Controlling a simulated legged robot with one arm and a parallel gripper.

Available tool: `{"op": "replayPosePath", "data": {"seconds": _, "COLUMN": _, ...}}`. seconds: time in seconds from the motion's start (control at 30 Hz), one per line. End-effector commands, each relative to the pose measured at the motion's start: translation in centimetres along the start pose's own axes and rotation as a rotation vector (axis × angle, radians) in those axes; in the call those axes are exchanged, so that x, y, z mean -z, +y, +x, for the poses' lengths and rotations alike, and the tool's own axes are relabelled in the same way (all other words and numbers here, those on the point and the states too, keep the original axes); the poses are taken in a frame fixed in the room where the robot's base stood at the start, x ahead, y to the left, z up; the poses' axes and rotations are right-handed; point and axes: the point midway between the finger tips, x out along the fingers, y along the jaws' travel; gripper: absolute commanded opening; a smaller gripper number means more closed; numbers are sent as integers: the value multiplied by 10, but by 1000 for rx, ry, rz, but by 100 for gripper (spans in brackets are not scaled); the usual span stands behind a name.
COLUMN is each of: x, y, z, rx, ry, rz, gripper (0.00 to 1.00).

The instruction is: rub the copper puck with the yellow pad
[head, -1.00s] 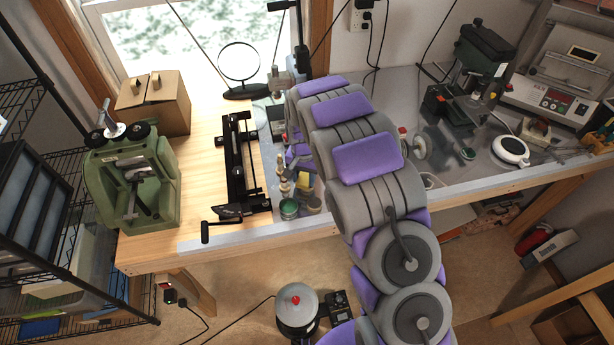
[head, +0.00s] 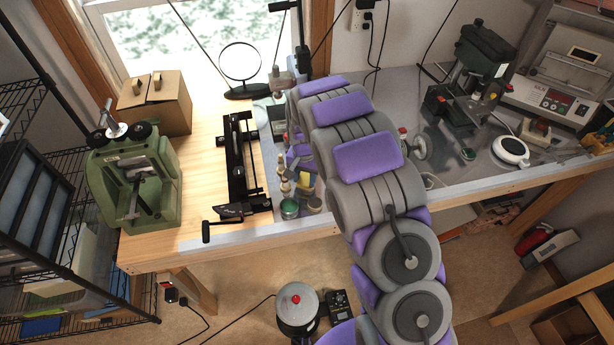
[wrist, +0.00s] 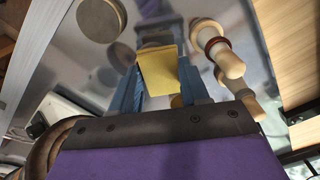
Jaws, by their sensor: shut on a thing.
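The yellow pad (wrist: 158,72) is between the blue fingers of my gripper (wrist: 158,85) in the wrist view. My gripper is shut on it and holds it over the grey metal bench top.
Turned wooden pieces (wrist: 222,60) stand close to the right finger in the wrist view. A grey-brown disc (wrist: 100,18) lies at upper left. In the head view, a green tin (head: 289,208) stands near the front edge, and a drill press (head: 475,75) stands right.

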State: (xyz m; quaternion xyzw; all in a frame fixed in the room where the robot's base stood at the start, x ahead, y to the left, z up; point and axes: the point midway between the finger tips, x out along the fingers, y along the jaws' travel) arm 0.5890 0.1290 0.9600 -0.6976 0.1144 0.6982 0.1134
Motion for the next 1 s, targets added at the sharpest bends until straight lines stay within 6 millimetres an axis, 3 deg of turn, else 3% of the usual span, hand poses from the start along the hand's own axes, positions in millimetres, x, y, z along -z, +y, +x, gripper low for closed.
{"op": "replayPosePath", "data": {"seconds": 0.4, "x": 0, "y": 18, "z": 0, "rx": 1, "ry": 1, "rz": 0, "gripper": 0}}
{"op": "replayPosePath", "data": {"seconds": 0.8, "x": 0, "y": 1, "z": 0, "rx": -1, "ry": -1, "rz": -1, "gripper": 0}}
{"op": "replayPosePath", "data": {"seconds": 1.0, "x": 0, "y": 3, "z": 0, "rx": 0, "ry": 0, "rz": 1, "gripper": 0}}
